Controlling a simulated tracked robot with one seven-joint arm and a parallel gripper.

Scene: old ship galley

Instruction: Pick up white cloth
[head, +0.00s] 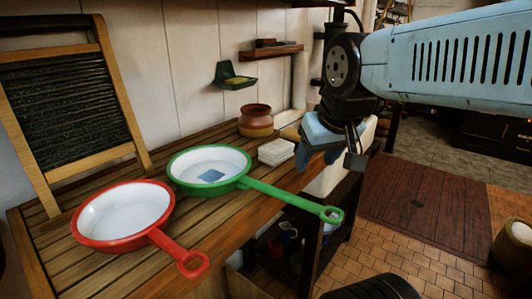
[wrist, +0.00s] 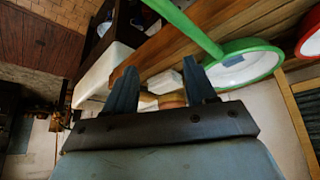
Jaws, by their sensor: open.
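The white cloth (head: 276,151) is a small folded stack lying on the slatted wooden counter (head: 130,262), right of the green pan (head: 176,178). In the wrist view the pale cloth (wrist: 164,82) shows between my fingers, beyond their tips. My gripper (head: 318,140) is open and empty, just right of the cloth and apart from it, near the counter's right edge. Its two blue fingers also show spread in the wrist view (wrist: 158,68). The exact gap to the cloth cannot be told.
The green pan's handle (head: 290,198) sticks out past the counter edge, below my gripper. A red pan (head: 125,212) stands at the front left. A brown pot (head: 256,122) stands behind the cloth. A washboard (head: 70,95) leans on the wall. A white basin (wrist: 98,75) lies right of the cloth.

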